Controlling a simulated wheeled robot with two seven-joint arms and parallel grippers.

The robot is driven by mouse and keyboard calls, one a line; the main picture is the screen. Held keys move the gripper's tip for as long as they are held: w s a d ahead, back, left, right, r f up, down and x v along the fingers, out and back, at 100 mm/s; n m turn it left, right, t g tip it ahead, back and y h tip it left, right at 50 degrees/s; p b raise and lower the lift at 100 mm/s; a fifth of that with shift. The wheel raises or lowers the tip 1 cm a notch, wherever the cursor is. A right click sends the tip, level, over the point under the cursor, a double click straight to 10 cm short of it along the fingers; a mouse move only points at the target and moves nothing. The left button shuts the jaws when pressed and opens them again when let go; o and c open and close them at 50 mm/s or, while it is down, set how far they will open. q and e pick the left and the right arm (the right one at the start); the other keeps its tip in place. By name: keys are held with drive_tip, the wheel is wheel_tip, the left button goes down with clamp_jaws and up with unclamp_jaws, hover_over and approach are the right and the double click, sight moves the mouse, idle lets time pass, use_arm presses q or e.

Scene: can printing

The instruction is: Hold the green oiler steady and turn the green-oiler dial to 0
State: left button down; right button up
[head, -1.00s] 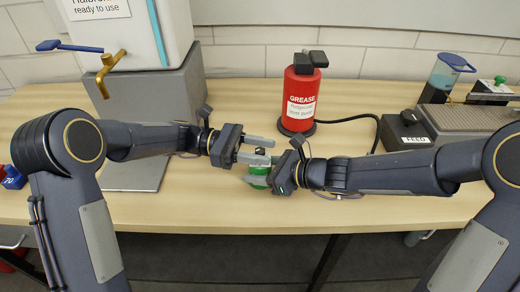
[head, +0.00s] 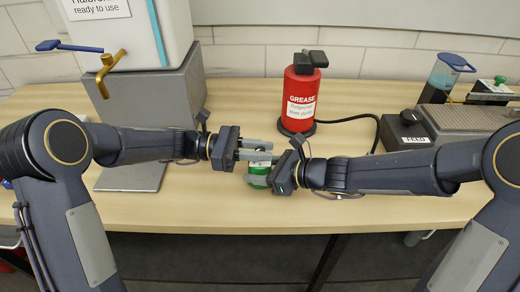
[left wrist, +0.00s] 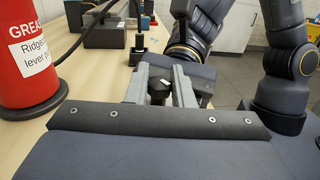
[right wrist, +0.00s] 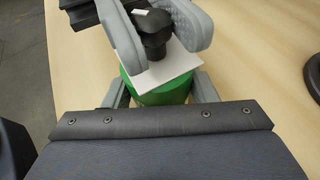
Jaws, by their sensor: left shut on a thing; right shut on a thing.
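The green oiler (head: 260,177) is held just above or at the table top in front of the grease tin. My right gripper (head: 257,180) is shut on its green body, which also shows between the fingers in the right wrist view (right wrist: 160,92). A white plate (right wrist: 165,68) tops the oiler. The black dial (right wrist: 153,30) with a white mark stands on that plate. My left gripper (head: 257,158) is shut on the dial, its fingers on either side of it. The dial also shows between the left fingers in the left wrist view (left wrist: 159,87). I cannot read any numbers.
A red grease tin (head: 299,98) stands behind the grippers, with a black hose running right. A black FEED box (head: 407,130) is at the right. A grey stand with a brass tap (head: 108,70) is at the left. The front table middle is clear.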

use_arm(q)
drive_tip(key=n+t, duration=0.2)
drive_tip(key=t, duration=0.2)
drive_tip(key=n+t, duration=0.3)
drive_tip(key=t, duration=0.1)
drive_tip(key=shift+s+y, duration=0.1)
drive_tip(key=shift+y, duration=0.3)
drive_tip(key=n+t+y, duration=0.1)
drive_tip(key=n+t, duration=0.1)
drive_tip(key=n+t+y, duration=0.1)
drive_tip(key=t, duration=0.2)
drive_tip(key=shift+d+n+y, duration=0.15)
drive_tip(key=shift+n+y, duration=0.15)
drive_tip(key=shift+n, duration=0.1)
drive_tip(key=shift+r+n+t+y, duration=0.1)
drive_tip(key=shift+n+t+y, duration=0.5)
drive_tip(key=shift+t, duration=0.4)
drive_tip(key=c, duration=1.3)
unclamp_jaws()
drive_tip(key=shift+a, duration=0.25)
drive_tip(key=v, duration=1.1)
drive_tip(key=shift+s+a, duration=0.15)
drive_tip(key=shift+s, duration=0.2)
